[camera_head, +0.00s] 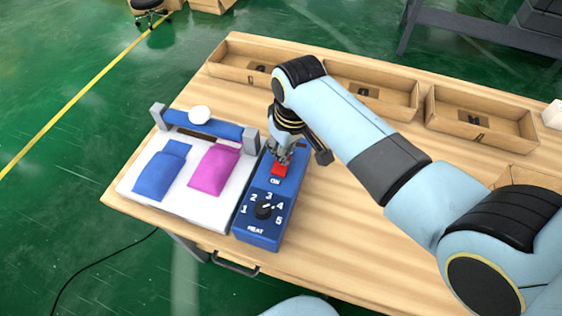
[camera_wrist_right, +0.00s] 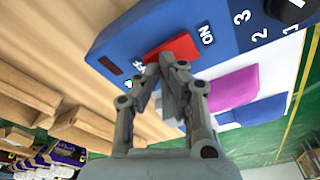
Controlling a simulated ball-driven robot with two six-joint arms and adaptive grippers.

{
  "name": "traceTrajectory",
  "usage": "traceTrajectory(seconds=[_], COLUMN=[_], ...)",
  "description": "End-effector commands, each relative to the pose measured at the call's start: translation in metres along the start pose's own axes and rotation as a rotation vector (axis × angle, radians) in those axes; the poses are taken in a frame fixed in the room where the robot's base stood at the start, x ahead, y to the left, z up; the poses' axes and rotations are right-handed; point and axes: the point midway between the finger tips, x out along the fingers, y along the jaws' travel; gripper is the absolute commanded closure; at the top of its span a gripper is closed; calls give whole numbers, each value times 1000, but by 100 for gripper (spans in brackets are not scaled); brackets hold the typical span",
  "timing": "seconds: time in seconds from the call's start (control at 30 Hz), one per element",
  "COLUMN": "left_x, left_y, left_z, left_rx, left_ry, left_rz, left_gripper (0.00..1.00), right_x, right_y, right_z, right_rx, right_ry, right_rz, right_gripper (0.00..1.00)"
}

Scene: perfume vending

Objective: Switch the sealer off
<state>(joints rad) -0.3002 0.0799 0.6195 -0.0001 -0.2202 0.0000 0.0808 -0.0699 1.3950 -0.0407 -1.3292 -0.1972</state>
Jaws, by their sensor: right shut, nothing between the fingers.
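The sealer's blue control box (camera_head: 262,222) stands on the wooden table, with a red switch (camera_head: 279,169) and an "ON" label on the near side. In the right wrist view the red switch (camera_wrist_right: 175,47) lies between "ON" and a partly hidden "OFF". My right gripper (camera_head: 279,155) is shut and empty, pointing down at the switch's far end. Its fingertips (camera_wrist_right: 168,62) overlap the switch's "OFF" end; I cannot tell whether they touch. The heat dial (camera_head: 264,209) is on the near part of the box. My left gripper is out of view.
Left of the box, the sealer's white bed (camera_head: 203,210) holds a blue pouch (camera_head: 162,172) and a magenta pouch (camera_head: 213,170), with a blue sealing bar (camera_head: 205,122) behind. Open cardboard boxes (camera_head: 480,125) line the table's back. Bare tabletop (camera_head: 335,205) lies right of the control box.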

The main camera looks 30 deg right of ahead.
Motion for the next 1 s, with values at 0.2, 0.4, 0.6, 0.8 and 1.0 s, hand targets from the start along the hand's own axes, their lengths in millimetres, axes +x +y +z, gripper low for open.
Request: traceTrajectory(seconds=[0.2,0.4,0.6,0.8,1.0], left_x=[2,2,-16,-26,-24], left_y=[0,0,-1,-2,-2], left_z=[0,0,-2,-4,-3], left_rx=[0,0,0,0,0], left_ry=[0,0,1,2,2], left_rz=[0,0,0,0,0], left_gripper=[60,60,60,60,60], right_x=[4,5,-11,-24,-41], right_y=[0,0,0,0,0], right_z=[1,2,-1,-4,-6], right_rx=[0,0,0,0,0], right_ry=[-1,-3,-2,1,2], right_rz=[0,0,1,1,0], right_gripper=[100,100,100,100,100])
